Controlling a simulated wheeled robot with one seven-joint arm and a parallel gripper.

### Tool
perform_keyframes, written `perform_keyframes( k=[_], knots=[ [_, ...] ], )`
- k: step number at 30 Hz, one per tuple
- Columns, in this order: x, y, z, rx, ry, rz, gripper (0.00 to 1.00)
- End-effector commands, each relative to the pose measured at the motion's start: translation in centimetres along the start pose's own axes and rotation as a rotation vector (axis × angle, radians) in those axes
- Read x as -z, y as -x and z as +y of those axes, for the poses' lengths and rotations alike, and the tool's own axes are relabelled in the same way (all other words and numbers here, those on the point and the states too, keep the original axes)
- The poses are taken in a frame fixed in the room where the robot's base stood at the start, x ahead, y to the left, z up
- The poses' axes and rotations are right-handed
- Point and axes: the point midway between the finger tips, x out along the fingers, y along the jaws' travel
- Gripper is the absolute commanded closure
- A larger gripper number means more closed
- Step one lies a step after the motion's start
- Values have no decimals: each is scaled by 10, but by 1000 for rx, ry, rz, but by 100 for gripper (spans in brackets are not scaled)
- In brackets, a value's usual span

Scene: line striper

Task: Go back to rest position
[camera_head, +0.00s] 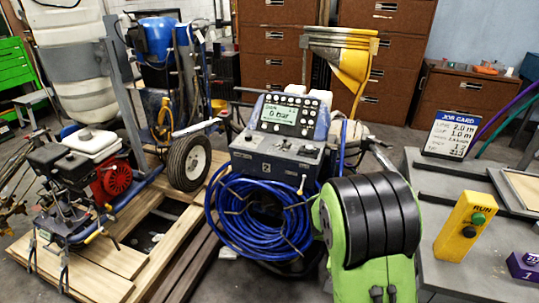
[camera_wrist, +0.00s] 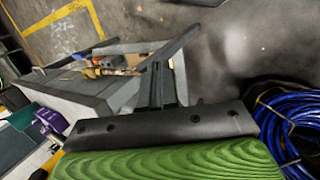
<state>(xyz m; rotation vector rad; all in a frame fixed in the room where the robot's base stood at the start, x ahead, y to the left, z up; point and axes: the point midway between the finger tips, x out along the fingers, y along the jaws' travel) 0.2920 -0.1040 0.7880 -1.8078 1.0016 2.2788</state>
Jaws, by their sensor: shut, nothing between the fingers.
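My green and black arm (camera_head: 370,225) stands folded in the front middle of the head view, in front of the machine with the blue hose. My gripper (camera_wrist: 168,78) shows in the wrist view, its dark fingers reaching out past a black bar and a green ribbed body. The fingers are shut with nothing held. They point over the floor beside the grey bench. My fingertips cannot be made out in the head view.
A control panel (camera_head: 285,116) reading 0 bar tops the machine with a coiled blue hose (camera_head: 255,220). At right, a grey bench (camera_head: 415,180) carries a yellow RUN box (camera_head: 466,226), a job card (camera_head: 452,133) and a purple block (camera_head: 524,266). Pallet wood (camera_head: 95,265) lies left.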

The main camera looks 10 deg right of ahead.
Motion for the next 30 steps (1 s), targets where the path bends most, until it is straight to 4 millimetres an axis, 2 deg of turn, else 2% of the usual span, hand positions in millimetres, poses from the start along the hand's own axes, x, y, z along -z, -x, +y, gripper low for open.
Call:
perform_keyframes(
  k=[1,3,6,9,15,22,24,30],
  knots=[
    [-9,23,3,83,22,44,100],
    [-24,50,7,185,68,107,100],
    [-51,85,14,313,140,215,100],
    [-78,112,22,408,211,328,100],
    [-124,139,34,506,318,520,100],
    [-167,151,41,548,412,711,100],
    [-167,173,51,546,410,695,100],
    [-171,217,73,546,408,694,100]
  ],
)
